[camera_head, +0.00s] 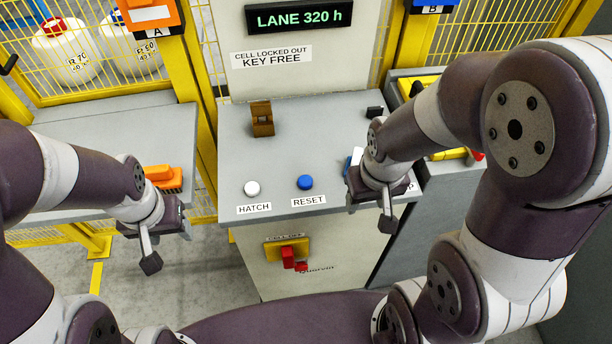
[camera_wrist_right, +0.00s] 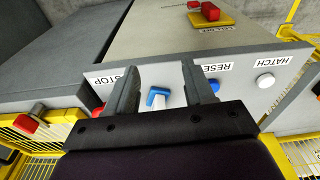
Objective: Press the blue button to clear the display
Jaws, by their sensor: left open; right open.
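The blue button (camera_head: 305,182) sits on the grey console top above a RESET label. In the right wrist view the blue button (camera_wrist_right: 215,86) shows just beside a fingertip, partly hidden. The display (camera_head: 298,17) on the panel above reads "LANE 320 h" in green. My right gripper (camera_head: 387,222) is open, to the right of the blue button and apart from it. In its wrist view a blue and white object (camera_wrist_right: 157,99) shows between the fingers, not visibly gripped. My left gripper (camera_head: 150,262) is open and empty in front of the left shelf.
A white HATCH button (camera_head: 252,188) is left of the blue one. A red button (camera_wrist_right: 97,110) shows by the STOP label. A brown holder (camera_head: 262,119) stands farther back. A red switch (camera_head: 288,256) is on the console front. An orange brush-like object (camera_head: 160,176) lies on the left shelf.

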